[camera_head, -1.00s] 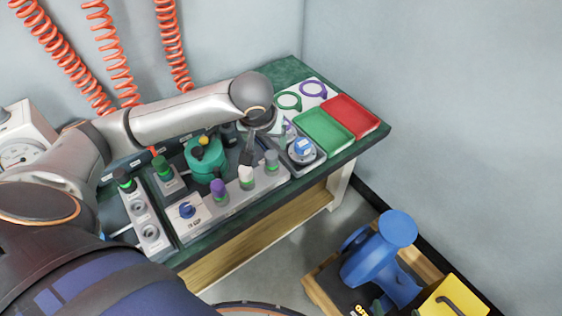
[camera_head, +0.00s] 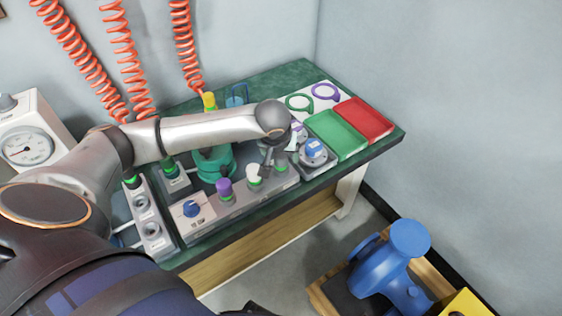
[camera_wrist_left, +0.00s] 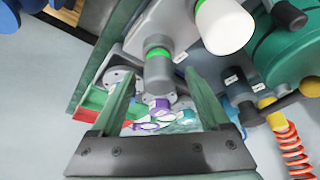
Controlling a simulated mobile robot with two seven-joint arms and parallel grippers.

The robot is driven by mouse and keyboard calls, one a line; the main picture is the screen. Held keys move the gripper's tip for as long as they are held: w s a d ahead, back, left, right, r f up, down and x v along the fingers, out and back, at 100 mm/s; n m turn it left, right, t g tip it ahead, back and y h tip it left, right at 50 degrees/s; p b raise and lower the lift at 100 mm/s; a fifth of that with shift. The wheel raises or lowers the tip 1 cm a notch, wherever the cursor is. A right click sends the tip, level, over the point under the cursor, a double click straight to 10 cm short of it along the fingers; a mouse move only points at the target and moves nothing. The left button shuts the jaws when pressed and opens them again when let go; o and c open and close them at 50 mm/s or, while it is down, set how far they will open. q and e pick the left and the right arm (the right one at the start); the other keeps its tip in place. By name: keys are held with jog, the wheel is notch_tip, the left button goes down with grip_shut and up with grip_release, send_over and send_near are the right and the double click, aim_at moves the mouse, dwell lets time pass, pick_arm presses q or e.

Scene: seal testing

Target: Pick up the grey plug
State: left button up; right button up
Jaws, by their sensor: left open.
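The grey plug (camera_head: 281,158) stands upright with a green band at its base, at the right end of the plug row on the grey panel (camera_head: 238,203). It is partly hidden behind my left gripper (camera_head: 268,160), which comes down over that end of the row. In the left wrist view the grey plug (camera_wrist_left: 158,72) appears between the two spread fingers of the open left gripper (camera_wrist_left: 157,88). The fingers do not appear closed on it. My right gripper is not in view.
A white plug (camera_head: 254,174) stands close beside the gripper, and a purple plug (camera_head: 224,187) is further left. A blue-topped fitting (camera_head: 314,150) is to the right. Green (camera_head: 337,134) and red (camera_head: 364,118) trays lie beyond. A green round housing (camera_head: 213,164) stands behind.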

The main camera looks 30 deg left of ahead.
pick_arm(q)
grip_shut()
dwell(0.5)
